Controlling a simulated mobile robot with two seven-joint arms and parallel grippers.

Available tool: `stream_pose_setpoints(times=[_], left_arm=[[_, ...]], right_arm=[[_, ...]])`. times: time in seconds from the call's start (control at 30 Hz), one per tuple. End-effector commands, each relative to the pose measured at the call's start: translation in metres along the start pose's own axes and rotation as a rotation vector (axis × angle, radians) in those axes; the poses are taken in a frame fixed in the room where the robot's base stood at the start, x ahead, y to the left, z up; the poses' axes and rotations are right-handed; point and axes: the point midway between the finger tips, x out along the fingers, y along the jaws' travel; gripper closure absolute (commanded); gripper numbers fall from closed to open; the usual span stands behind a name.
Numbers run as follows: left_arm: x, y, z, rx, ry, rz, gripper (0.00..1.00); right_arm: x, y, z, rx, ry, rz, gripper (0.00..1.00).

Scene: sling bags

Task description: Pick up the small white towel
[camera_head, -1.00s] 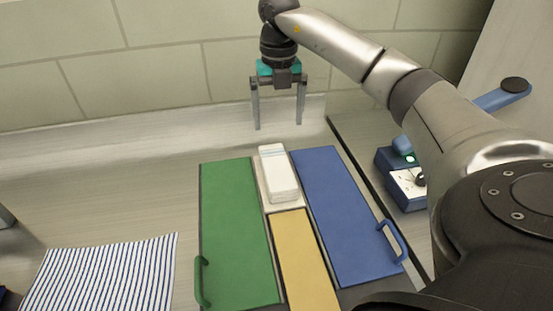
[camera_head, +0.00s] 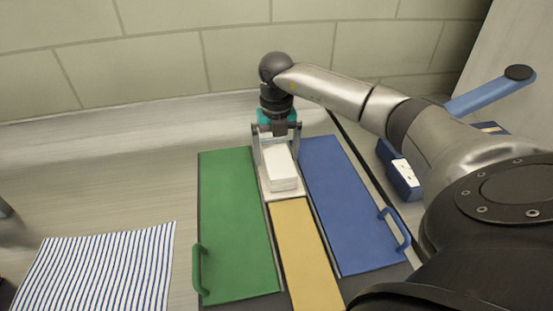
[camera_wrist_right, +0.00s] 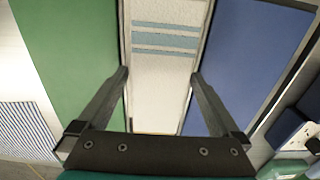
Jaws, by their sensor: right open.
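The small white towel (camera_head: 279,167) is a folded white block lying in the slot between the green panel and the blue panel, behind the yellow panel. In the right wrist view the towel (camera_wrist_right: 163,85) shows blue-grey stripes across it. My right gripper (camera_head: 277,155) is open and lowered over the towel's far part, one finger on each side. In the right wrist view, its fingers (camera_wrist_right: 159,75) straddle the towel along its long edges; I cannot tell whether they touch it. My left gripper is not in view.
A green panel (camera_head: 235,225) with a handle lies left, a blue panel (camera_head: 350,210) with a handle right, and a yellow panel (camera_head: 305,250) in front. A striped cloth (camera_head: 95,270) lies front left. A blue device (camera_head: 402,175) stands right. A tiled wall (camera_head: 150,55) is behind.

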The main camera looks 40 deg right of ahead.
Motion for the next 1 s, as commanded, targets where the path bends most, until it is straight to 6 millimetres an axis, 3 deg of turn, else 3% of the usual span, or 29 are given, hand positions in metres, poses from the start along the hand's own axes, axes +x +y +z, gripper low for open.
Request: stream_pose_setpoints(times=[0.27, 0.9, 1.0], left_arm=[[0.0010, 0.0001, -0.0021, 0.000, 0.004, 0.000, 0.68], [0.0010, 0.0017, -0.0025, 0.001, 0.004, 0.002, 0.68], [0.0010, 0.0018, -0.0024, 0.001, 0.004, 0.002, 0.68]], right_arm=[[0.0066, -0.0002, 0.0003, 0.000, -0.001, 0.000, 0.00], [0.0060, -0.0001, 0.0004, 0.000, -0.001, 0.001, 0.72], [0.0057, -0.0001, 0.0005, 0.000, -0.002, 0.001, 0.80]])
